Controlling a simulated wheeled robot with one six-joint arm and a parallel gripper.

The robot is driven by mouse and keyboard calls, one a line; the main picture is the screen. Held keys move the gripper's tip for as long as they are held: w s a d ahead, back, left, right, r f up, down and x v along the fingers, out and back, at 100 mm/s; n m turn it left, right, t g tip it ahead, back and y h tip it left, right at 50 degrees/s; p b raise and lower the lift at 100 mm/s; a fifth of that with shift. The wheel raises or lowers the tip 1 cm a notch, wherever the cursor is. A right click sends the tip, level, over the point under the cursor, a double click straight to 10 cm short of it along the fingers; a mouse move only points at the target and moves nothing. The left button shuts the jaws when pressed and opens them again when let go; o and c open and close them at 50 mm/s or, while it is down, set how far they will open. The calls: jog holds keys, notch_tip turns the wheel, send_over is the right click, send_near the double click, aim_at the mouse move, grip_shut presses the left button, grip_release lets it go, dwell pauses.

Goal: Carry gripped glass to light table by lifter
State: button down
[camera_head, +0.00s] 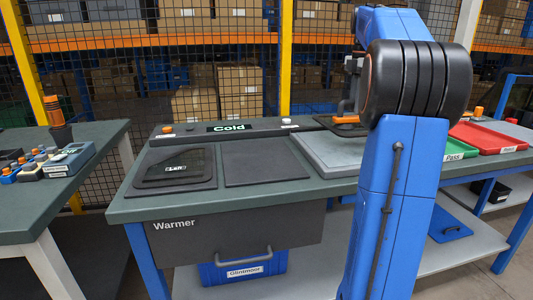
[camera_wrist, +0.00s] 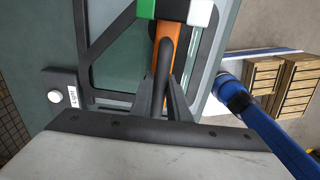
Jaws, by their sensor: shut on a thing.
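My gripper (camera_wrist: 165,98) is shut on the dark handle of the lifter (camera_wrist: 165,45), which has an orange bar with green and white at its far end. Below the lifter is a dark-bordered glass (camera_wrist: 118,68); whether it touches anything underneath is unclear. In the head view the lifter's orange part (camera_head: 346,119) shows just left of my blue arm, which hides my gripper and most of the glass. This is above or behind a light grey flat slab, seemingly the light table (camera_head: 335,154). Another glass labelled Left (camera_head: 173,168) lies on the left dark pad.
The right dark pad (camera_head: 262,168) is bare. A Warmer drawer (camera_head: 230,238) hangs below the bench front. A green Pass tray (camera_head: 459,152) and a red tray (camera_head: 490,136) are at the right. Another bench (camera_head: 85,140) is left.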

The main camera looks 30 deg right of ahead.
aim_at(355, 116)
jog(key=shift+f, duration=2.55)
jog(key=shift+f, duration=0.4)
jog(key=c, duration=1.6)
grip_release()
notch_tip(355, 116, up, 16)
jog(key=shift+r, duration=0.15)
jog(key=shift+a+r, duration=0.15)
jog(key=shift+r, duration=0.35)
